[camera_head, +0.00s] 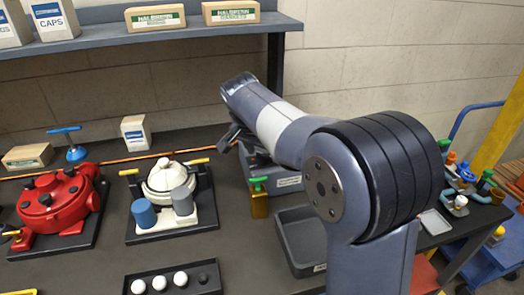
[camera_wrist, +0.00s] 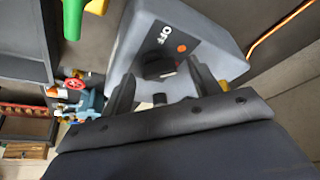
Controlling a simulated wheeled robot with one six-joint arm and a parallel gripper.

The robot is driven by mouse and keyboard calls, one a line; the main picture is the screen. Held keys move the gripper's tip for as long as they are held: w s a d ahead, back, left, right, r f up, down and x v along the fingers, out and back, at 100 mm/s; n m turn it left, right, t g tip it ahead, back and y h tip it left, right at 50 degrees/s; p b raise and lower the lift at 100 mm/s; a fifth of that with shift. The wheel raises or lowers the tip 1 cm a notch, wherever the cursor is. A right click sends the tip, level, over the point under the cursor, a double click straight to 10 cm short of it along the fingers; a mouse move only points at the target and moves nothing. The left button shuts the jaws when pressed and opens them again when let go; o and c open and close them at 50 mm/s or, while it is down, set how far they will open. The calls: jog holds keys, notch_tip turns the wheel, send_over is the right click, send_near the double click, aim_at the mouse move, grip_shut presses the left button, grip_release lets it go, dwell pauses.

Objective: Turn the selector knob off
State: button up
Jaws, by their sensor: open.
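The selector knob (camera_wrist: 158,66) is a dark knob on the face of a grey box (camera_wrist: 205,35) in the wrist view. The box face bears the word OFF and an orange dot beside the knob. My gripper (camera_wrist: 162,74) is open, with one finger on either side of the knob; I cannot tell whether either finger touches it. In the head view my gripper (camera_head: 233,138) is in front of the grey box (camera_head: 287,180), which my arm partly hides. The knob does not show clearly there.
A brass valve with a green handle (camera_head: 258,197) stands just left of the box. A grey tray (camera_head: 303,245) lies in front. A white pump (camera_head: 167,185) and a red motor (camera_head: 55,205) stand to the left. A shelf (camera_head: 100,38) runs above the bench.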

jog(key=shift+c, duration=0.4)
jog(key=c, duration=0.9)
jog(key=n+y, duration=0.1)
jog(key=n, duration=0.1)
jog(key=n+t+y+p, duration=0.1)
jog(key=n, duration=0.2)
jog(key=shift+s+d+r, duration=0.1)
jog(key=shift+s+d, duration=0.05)
jog(key=shift+n+y+p, duration=0.6)
jog(key=shift+n, duration=1.2)
jog(key=o, duration=1)
